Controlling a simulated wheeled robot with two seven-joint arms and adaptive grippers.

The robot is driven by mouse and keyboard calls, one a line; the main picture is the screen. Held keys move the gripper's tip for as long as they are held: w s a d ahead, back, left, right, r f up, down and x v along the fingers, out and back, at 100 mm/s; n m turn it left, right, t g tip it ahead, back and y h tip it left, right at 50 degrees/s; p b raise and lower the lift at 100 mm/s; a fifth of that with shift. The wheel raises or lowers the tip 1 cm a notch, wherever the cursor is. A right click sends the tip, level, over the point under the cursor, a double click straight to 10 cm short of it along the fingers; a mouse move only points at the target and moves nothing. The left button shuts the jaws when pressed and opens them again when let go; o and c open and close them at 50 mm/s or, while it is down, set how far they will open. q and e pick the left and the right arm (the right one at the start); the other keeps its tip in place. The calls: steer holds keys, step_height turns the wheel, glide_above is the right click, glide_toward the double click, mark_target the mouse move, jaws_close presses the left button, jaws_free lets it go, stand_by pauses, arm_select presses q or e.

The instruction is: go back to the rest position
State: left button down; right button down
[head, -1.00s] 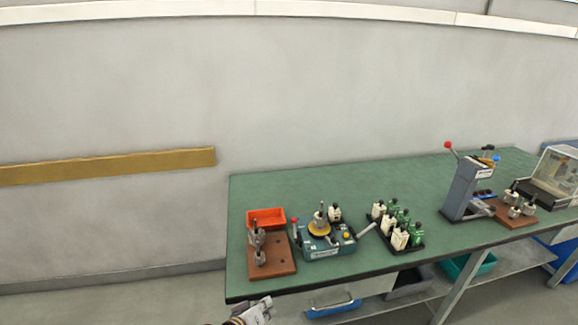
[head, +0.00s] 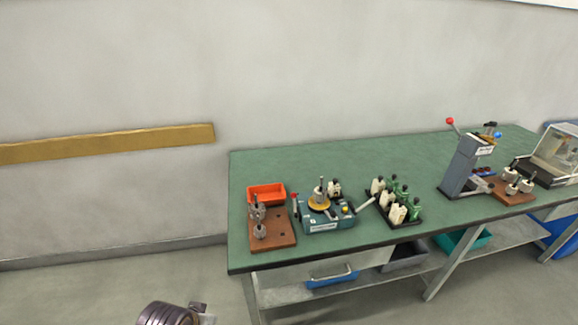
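Part of my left arm (head: 168,314) shows at the bottom edge, left of the bench, as a dark ribbed piece. A small grey part that looks like the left gripper (head: 203,314) is beside it, cut off by the frame. Its fingers cannot be made out. It is over the floor, apart from the bench (head: 350,160). Nothing held shows. My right gripper is out of view.
On the green bench stand an orange bin (head: 266,192), a brown board with metal parts (head: 278,233), a teal winding device (head: 328,222), a black tray (head: 404,219), a grey press (head: 462,168) and a clear-covered box (head: 556,158). Floor left of the bench is clear.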

arm_select(q)
steer(key=s+a+f+g, duration=0.1)
steer(key=s+a+f, duration=0.1)
steer(key=f, duration=1.5)
steer(key=s+a+f+g, duration=0.1)
steer(key=s+f, duration=0.1)
steer(key=f, duration=1.4)
steer(key=s+a+f, duration=0.3)
steer(key=s+f, duration=0.6)
steer(key=s, duration=0.1)
steer(key=s+a+f+m+g+y, duration=0.1)
steer(key=s+a+f, duration=0.3)
steer(key=s+f, duration=0.6)
steer(key=shift+s+a+f, duration=0.15)
steer(key=shift+s+a, duration=0.05)
steer(key=shift+s, duration=0.15)
